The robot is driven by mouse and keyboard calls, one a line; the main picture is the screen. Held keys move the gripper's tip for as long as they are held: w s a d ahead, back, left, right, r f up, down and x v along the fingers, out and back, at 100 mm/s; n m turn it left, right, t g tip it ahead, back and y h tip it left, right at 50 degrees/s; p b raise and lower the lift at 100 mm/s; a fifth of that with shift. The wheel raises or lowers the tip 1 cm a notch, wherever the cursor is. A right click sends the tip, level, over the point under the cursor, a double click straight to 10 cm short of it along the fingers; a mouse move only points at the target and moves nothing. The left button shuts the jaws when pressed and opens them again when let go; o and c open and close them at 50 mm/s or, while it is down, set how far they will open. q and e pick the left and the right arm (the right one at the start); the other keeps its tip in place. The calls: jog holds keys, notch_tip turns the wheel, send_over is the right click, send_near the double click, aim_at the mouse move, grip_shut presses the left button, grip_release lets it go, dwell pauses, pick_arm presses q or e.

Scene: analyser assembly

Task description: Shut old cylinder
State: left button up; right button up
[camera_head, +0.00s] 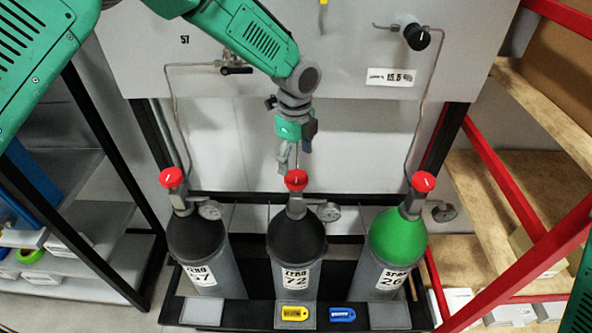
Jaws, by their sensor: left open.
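Three gas cylinders stand upright in a row, each with a red valve knob and a gauge. The left cylinder (197,240) has a dark top and a ZERO label. The middle cylinder (296,242) has a dark top and a label that reads ZERO 72. The right cylinder (397,238) has a green top and a label that reads SPAN 26. Nothing marks which one is old. My left gripper (288,165) points down, open and empty, just above or behind the middle red knob (296,180). Whether it touches the knob is unclear. My right gripper is out of view.
A dark tray (245,315) holds the cylinders, with a yellow tag (295,313) and a blue tag (342,314) at the front. Thin pipes rise from the outer cylinders to a grey panel (330,75). Shelves flank both sides; the right rack has red bars (505,185).

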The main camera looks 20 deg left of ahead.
aim_at(296, 174)
pick_arm(q)
notch_tip(296, 174, up, 6)
dwell(0.4)
